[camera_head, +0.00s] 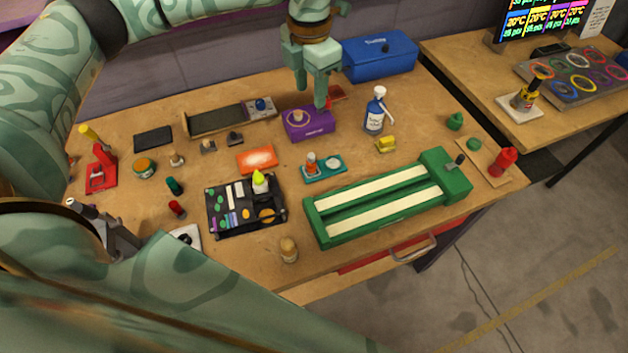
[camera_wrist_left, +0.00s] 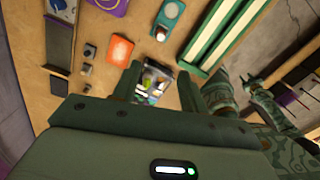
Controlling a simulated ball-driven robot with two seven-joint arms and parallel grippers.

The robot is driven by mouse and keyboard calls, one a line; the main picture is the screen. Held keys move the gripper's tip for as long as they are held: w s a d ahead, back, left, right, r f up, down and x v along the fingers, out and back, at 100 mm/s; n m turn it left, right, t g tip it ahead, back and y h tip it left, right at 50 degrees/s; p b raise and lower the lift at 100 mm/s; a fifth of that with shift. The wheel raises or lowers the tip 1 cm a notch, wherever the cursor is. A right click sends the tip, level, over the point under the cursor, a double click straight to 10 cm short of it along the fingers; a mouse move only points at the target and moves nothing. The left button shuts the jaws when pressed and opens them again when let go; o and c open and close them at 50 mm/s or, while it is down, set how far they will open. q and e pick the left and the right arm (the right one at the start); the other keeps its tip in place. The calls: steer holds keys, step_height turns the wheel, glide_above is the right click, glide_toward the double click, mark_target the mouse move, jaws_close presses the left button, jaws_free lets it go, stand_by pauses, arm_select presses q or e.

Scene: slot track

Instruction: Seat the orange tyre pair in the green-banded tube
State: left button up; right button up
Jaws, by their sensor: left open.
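A black tray (camera_head: 234,237) holds small coloured parts. Orange pieces (camera_head: 268,214) lie near its right front corner; they are too small to confirm as the tyre pair. Green pieces lie at its left side; I cannot make out a green-banded tube. My left gripper (camera_head: 310,95) points down, open and empty, high above the bench; in the head view it overlaps the area by the purple box. In the left wrist view the tray (camera_wrist_left: 172,98) shows between the open fingers, well beyond them.
A yellow-topped bottle (camera_head: 259,183) stands at the black tray's back edge. An orange card (camera_head: 257,158), a teal holder (camera_head: 337,164) and a purple box (camera_head: 309,128) lie behind. A long green fixture (camera_head: 350,229) fills the right front. A small jar (camera_head: 289,250) stands near the front edge.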

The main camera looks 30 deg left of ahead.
arm_select(q)
step_height(320, 180, down, 4)
steer(key=r+b, duration=0.1)
steer(key=b, duration=0.2)
glide_above(311, 156)
steer(key=f, duration=1)
steer(key=shift+w+a+f, duration=0.1)
steer(key=shift+w+f, duration=0.05)
steer(key=shift+w, duration=0.15)
steer(key=f+b, duration=0.1)
steer(key=f, duration=0.5)
steer(key=shift+s, duration=0.2)
arm_select(e)
steer(key=f, duration=0.1)
steer(key=s+f, duration=0.1)
steer(key=f, duration=0.3)
steer(key=shift+s+a+f, duration=0.15)
steer(key=shift+s+f, duration=0.05)
steer(key=shift+s, duration=0.05)
arm_select(q)
steer(key=shift+c, duration=0.3)
steer(key=shift+r, duration=0.1)
jaws_close()
